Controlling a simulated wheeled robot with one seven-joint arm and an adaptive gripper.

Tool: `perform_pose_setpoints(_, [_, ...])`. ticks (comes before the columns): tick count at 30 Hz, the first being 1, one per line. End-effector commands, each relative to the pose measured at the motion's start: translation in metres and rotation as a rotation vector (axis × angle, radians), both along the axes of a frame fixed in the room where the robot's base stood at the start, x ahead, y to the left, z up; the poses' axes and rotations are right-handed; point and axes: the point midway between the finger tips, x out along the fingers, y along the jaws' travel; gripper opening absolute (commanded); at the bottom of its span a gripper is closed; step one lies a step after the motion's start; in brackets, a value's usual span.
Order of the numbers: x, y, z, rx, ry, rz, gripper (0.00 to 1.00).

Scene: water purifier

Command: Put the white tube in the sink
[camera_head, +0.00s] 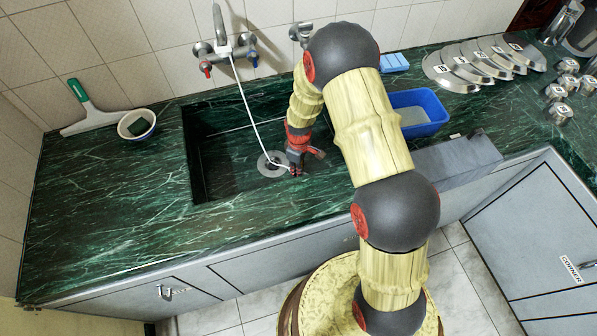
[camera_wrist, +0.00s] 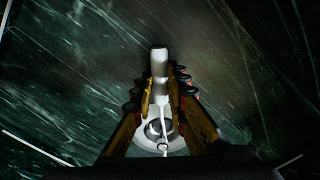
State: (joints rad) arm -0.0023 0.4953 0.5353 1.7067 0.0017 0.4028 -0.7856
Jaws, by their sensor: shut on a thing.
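The thin white tube (camera_head: 246,105) hangs from the wall faucet (camera_head: 223,45), runs down over the dark green sink (camera_head: 225,175) and bends right to my gripper (camera_head: 295,168). My gripper is over the basin, just right of the drain (camera_head: 270,164); its exact height above the sink floor is unclear. In the wrist view, my gripper (camera_wrist: 161,85) is shut on the tube's thicker pale end (camera_wrist: 159,62), which sticks out past the fingertips. A thin white strand passes in front of the round metal drain (camera_wrist: 155,131).
A blue tub (camera_head: 424,118) stands right of the sink, behind my arm. A white bowl (camera_head: 137,125) and a squeegee (camera_head: 92,112) are on the left counter. Several metal discs (camera_head: 484,60) lie at the back right. The front left counter is clear.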

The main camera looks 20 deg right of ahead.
Motion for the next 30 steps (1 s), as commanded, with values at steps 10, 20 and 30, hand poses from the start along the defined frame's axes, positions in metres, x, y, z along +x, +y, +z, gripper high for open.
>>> perform_pose_setpoints(10, [0.0003,0.0,-0.0055,0.0,0.0,0.0,0.0])
perform_pose_setpoints(20, [0.0001,0.0,-0.0069,0.0,0.0,0.0,0.29])
perform_pose_setpoints(30, [0.0001,0.0,-0.0065,0.0,0.0,0.0,0.33])
